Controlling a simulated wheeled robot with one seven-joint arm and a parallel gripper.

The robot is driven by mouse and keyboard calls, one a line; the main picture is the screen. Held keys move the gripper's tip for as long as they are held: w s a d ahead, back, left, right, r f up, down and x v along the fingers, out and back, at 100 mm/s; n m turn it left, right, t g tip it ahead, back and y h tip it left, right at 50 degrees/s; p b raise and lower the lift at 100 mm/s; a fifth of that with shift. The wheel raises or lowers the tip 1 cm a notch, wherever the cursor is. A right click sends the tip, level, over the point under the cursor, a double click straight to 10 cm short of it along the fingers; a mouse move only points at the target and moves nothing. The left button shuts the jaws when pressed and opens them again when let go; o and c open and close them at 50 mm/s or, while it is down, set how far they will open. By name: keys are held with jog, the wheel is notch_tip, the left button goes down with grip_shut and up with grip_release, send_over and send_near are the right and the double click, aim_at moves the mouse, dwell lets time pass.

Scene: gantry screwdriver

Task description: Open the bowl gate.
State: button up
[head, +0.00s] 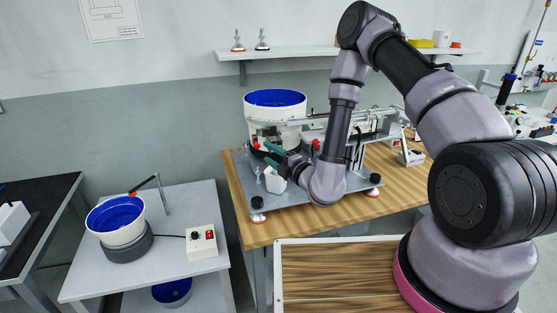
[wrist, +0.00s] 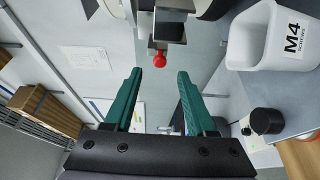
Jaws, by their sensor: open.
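A white feeder bowl with a blue inside (head: 275,98) stands on a grey plate on the wooden bench. Near its base, a small red knob (head: 256,144) shows just left of my gripper (head: 269,154). In the wrist view, a red knob (wrist: 160,61) sits on the end of a metal bracket (wrist: 168,30), which I take to be part of the gate. My gripper (wrist: 160,73) is open, its two green fingers apart and empty. The knob appears centred between the fingertips, a little beyond them; contact cannot be seen. Whether the gate is open or shut is unclear.
A white bin marked M4 (wrist: 285,38) is close on the right in the wrist view. A black-topped foot (wrist: 264,121) stands below it. A second blue-lined bowl (head: 116,215) and a switch box (head: 201,243) stand on the left table. A wall shelf (head: 290,53) is behind.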

jog(key=v, duration=0.5)
